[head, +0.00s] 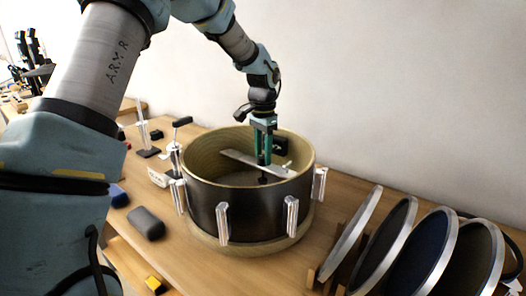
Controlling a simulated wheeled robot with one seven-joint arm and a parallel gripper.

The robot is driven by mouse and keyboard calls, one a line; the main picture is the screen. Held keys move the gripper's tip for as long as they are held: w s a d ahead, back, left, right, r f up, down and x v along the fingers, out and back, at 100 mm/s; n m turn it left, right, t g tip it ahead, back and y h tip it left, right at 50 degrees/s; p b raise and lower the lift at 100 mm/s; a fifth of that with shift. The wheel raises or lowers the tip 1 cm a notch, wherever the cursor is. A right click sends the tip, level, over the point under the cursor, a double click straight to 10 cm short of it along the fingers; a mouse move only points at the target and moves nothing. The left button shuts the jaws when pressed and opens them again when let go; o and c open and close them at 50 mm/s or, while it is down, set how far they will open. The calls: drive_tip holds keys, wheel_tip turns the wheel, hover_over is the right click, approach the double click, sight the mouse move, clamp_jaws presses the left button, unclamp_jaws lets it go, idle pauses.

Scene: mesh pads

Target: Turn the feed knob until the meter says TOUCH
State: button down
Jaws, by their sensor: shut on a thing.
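My gripper (264,163), with green fingers, points straight down inside a round dark tub (255,215) with a pale wooden inner wall. It is shut on a small dark knob (263,181), most likely the feed knob, by a light flat bar (235,158) that lies across the tub. The fingers hide part of the knob. A small black box (281,146) sits just right of the fingers and may be the meter. Its reading cannot be made out from here.
Clear upright lugs (223,223) ring the tub. Several round mesh pads (418,248) stand in a rack at the right. A white wall is behind.

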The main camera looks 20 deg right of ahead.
sight(263, 156)
drive_tip(key=shift+m, duration=0.3)
drive_tip(key=shift+c, duration=2.2)
unclamp_jaws()
wheel_tip(263, 156, up, 11)
drive_tip(key=b, duration=0.2)
drive_tip(key=shift+f, duration=0.1)
